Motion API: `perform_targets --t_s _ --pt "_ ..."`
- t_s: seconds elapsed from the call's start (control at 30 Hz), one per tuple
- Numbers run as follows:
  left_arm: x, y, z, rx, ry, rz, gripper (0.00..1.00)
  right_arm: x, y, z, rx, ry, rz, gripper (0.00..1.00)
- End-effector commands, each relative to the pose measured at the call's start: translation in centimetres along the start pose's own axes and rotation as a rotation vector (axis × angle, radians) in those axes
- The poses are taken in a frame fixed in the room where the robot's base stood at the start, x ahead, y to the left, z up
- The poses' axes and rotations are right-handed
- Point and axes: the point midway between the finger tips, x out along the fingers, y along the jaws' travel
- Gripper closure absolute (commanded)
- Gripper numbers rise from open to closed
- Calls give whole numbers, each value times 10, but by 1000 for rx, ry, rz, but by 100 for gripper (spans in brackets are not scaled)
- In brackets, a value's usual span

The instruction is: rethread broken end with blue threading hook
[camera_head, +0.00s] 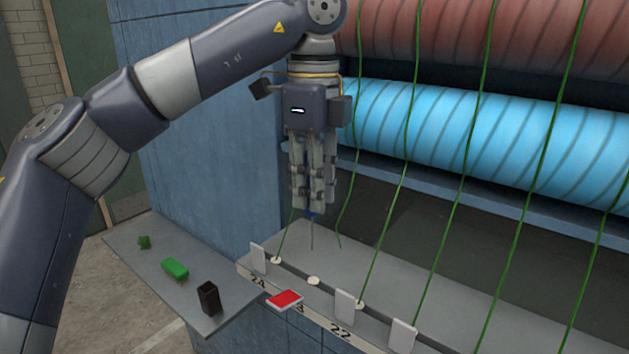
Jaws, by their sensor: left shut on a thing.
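My left gripper (313,207) points straight down above the grey ledge (440,315), shut on the blue threading hook (312,214). Only a bit of the hook's blue handle shows below the fingers. Its thin shaft (312,236) hangs down, its tip above or near the ledge; I cannot tell whether it touches. A green broken end (339,240) hangs just right of the hook, apart from it. A white eyelet (314,281) below has no thread in it. The neighbouring eyelets (276,261) and (360,304) have green threads running to them. My right gripper is out of view.
A red flag (284,299) lies flat at the front edge, between upright white flags (258,258) and (345,307). A side shelf (228,311) holds a black cup (208,298) and green items (175,268). Blue (480,135) and red rollers (530,40) stand behind the threads.

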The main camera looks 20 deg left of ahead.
Motion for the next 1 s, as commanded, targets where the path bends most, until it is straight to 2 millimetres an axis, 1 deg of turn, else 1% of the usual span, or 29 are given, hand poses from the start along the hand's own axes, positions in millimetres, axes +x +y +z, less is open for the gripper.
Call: perform_targets --t_s 0.03,0.1,0.2,0.27,0.5,0.57,0.67,0.8,1.0 --pt "1 0 0 0 0 0 100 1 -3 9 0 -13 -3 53" --pt "4 0 0 0 0 0 100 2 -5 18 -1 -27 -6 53" --pt "8 0 0 0 0 1 100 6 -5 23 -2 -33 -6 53" --pt "13 0 0 0 0 1 100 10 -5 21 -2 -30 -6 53" --pt "35 0 0 1 0 0 100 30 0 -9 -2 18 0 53" --pt "41 0 0 1 0 0 100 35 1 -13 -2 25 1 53" --pt "50 0 0 1 0 0 100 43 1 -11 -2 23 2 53" --pt "57 0 0 1 0 0 100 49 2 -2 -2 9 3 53" --pt "59 0 0 1 0 0 100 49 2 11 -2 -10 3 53"
